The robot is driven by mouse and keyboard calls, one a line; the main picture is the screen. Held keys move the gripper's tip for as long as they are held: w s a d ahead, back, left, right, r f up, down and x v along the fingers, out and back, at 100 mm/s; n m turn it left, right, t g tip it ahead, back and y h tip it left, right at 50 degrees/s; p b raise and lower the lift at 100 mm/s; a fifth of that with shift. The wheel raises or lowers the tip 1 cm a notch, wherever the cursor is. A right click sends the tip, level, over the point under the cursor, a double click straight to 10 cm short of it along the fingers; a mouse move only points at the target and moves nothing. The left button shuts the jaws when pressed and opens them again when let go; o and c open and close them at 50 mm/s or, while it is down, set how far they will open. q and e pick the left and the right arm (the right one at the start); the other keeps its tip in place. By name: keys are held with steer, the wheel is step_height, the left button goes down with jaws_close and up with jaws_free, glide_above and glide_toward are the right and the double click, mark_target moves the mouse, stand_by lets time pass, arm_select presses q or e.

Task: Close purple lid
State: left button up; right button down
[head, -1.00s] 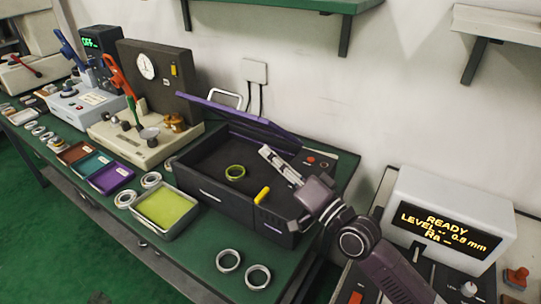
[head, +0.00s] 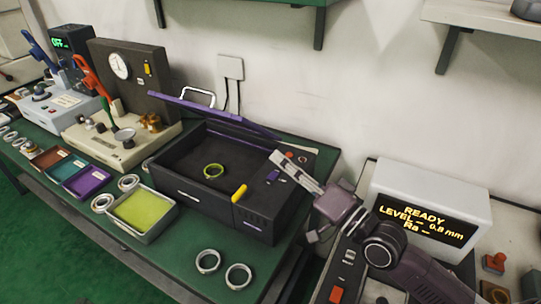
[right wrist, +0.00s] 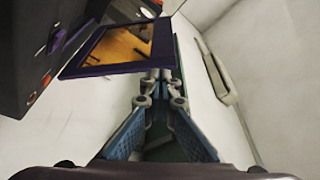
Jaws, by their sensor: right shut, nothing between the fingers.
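The purple lid (head: 208,109) stands raised at the back of the black box (head: 190,188), seen nearly edge-on, with a white handle behind it. In the right wrist view, the lid (right wrist: 74,66) shows as a dark purple frame around an orange-brown pane, up and left of the fingertips. My right gripper (head: 276,157) is shut and empty, over the right part of the box, near the lid's right end. I cannot tell whether it touches the lid. In the right wrist view its fingers (right wrist: 160,76) meet. My left gripper is out of view.
A yellow-green tray (head: 142,212) is to the left. Two metal rings (head: 208,261) lie in front. A grey READY display (head: 432,197) stands at right.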

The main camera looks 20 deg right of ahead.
steer(key=w+d+r+n+g+p, duration=0.1)
steer(key=w+r+g+p, duration=0.1)
steer(key=w, duration=0.3)
steer(key=w+d+r+n+g+p, duration=0.1)
steer(key=w+r+n+g+p, duration=0.15)
steer(key=w, duration=0.25)
step_height(320, 180, up, 9)
steer(key=w+n+g+y+p, duration=0.1)
steer(key=n+g+y+p, duration=0.2)
steer(key=n+g+y, duration=0.1)
steer(key=p+x, duration=0.4)
steer(key=x, duration=0.6)
steer(key=a+f+p, duration=0.1)
steer(key=s+f+p, duration=0.1)
steer(key=shift+a+f, duration=0.4)
steer(key=shift+s+a+f, duration=0.2)
steer(key=shift+s+f, duration=0.15)
steer(key=shift+f, duration=0.05)
steer(key=shift+w+f, duration=0.1)
